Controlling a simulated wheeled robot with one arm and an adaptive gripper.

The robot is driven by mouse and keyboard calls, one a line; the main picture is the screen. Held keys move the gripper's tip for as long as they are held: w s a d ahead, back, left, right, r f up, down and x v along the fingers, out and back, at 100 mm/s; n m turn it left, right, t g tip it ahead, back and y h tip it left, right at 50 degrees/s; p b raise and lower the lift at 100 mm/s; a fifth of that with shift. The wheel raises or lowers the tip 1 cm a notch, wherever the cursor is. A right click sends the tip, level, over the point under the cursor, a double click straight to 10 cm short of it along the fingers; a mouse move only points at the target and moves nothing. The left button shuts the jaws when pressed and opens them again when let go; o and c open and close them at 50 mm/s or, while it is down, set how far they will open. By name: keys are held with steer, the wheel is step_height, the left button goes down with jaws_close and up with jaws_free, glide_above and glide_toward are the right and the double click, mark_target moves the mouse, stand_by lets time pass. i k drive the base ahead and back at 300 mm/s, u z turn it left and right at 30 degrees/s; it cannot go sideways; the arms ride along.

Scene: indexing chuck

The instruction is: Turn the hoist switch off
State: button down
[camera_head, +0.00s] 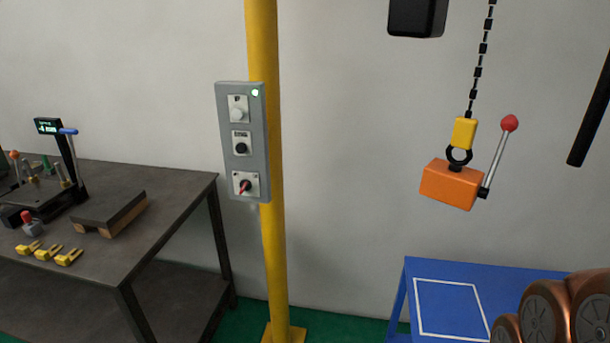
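A grey control box (243,141) is fixed to a yellow post (270,230) near the middle of the head view. The red handle is tilted. A small green light (255,92) glows at the box's upper right. An orange block (452,185) with a red-knobbed lever hangs from the hoist chain (477,80) by a yellow hook block (464,132).
A dark workbench (180,190) stands on the left with a wedge-shaped block, several yellow clamps (47,252) and a small display (48,126). A blue table (415,300) with a white outline stands at lower right, under the hanging block.

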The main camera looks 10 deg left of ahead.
mark_target(245, 185)
steer(key=u, duration=0.6)
steer(key=k, duration=0.15)
steer(key=u, duration=0.5)
